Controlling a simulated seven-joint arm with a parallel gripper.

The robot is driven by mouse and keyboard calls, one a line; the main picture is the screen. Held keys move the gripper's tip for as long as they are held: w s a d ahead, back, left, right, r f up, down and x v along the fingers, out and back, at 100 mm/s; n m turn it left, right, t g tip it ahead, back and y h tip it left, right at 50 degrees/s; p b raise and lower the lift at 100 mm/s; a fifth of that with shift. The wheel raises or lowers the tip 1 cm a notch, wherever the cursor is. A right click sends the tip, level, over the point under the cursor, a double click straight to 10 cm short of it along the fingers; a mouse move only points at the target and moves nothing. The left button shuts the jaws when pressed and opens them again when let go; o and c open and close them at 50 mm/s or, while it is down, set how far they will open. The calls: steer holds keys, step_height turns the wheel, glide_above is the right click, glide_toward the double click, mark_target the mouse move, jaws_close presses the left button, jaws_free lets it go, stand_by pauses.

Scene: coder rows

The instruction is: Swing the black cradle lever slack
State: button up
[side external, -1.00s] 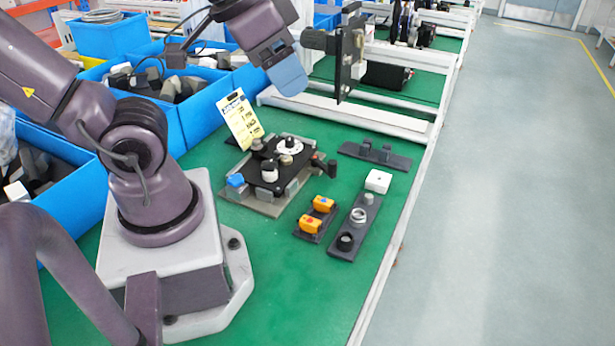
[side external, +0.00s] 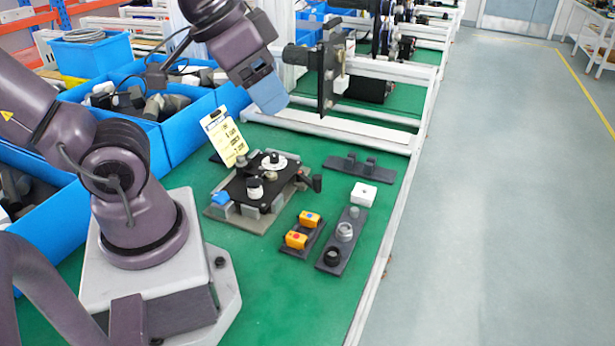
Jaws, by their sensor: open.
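The cradle (side external: 238,214) is a grey base plate with a black plate on top, on the green bench. A white disc with a black knob and a black-and-white round part sit on it. A blue piece shows at the cradle's left corner. My gripper (side external: 268,94), with blue finger ends, hangs in the air above and behind the cradle, open and touching nothing. The gap between its fingers is hard to see from here.
A yellow printed card (side external: 224,138) stands behind the cradle. Two orange blocks on a dark strip (side external: 299,250) and a longer grey strip (side external: 331,262) lie to the right. A white box (side external: 363,194) is nearby. A dark upright plate (side external: 328,75) stands right of my gripper.

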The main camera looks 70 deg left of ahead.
steer(key=shift+c, duration=0.7)
steer(key=n+g, duration=0.2)
steer(key=g, duration=0.4)
glide_toward(318, 176)
steer(key=f, duration=1)
steer(key=shift+s+f, duration=0.2)
